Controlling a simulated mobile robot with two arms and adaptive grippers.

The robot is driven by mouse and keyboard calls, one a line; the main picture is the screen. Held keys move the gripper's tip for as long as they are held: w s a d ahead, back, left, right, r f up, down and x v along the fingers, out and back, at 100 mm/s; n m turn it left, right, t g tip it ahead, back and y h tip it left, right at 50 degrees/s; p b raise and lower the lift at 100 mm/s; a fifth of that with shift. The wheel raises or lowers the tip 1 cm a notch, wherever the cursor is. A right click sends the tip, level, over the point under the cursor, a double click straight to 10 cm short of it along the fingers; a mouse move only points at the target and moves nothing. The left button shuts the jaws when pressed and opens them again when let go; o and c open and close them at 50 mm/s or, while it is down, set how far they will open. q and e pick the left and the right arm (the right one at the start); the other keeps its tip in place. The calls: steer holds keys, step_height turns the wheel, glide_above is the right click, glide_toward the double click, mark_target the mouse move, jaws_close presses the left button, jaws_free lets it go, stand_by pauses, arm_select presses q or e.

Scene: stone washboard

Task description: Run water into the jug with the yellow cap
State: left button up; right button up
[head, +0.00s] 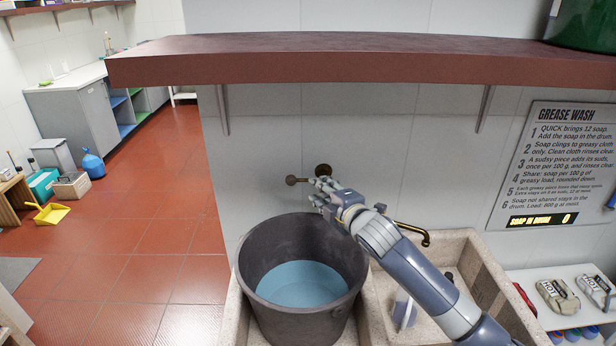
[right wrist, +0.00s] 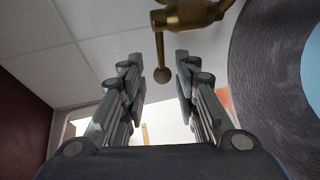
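My right gripper (head: 320,189) reaches in from the lower right to the wall tap, above the bucket. In the right wrist view it is open (right wrist: 157,72), its fingers apart on either side of the tap's brass lever with a ball end (right wrist: 161,74). A brass spout (head: 412,232) shows behind my forearm. A pale object (head: 403,310) stands in the right basin, partly hidden by my arm; I cannot tell what it is. No yellow cap is visible. My left gripper is out of view.
A dark bucket (head: 262,245) holding blue water stands in the left part of the stone sink (head: 463,252). A red-brown shelf (head: 340,62) overhangs the wall. Open tiled floor (head: 150,240) lies left.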

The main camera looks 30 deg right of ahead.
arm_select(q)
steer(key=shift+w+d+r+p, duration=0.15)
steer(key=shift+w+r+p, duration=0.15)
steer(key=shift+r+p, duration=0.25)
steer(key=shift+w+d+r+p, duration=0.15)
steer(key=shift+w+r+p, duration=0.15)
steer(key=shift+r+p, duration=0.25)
arm_select(e)
steer(key=shift+w+d+f, duration=0.1)
steer(key=shift+w+f, duration=0.2)
steer(key=shift+w, duration=1.15)
steer(key=shift+w+d+f, duration=0.1)
steer(key=shift+w+f, duration=0.2)
steer(key=shift+w, duration=1.2)
steer(key=shift+w+d+f, duration=0.1)
steer(key=shift+w+f, duration=0.2)
steer(key=shift+w, duration=1.15)
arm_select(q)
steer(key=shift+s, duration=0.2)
arm_select(e)
jaws_close()
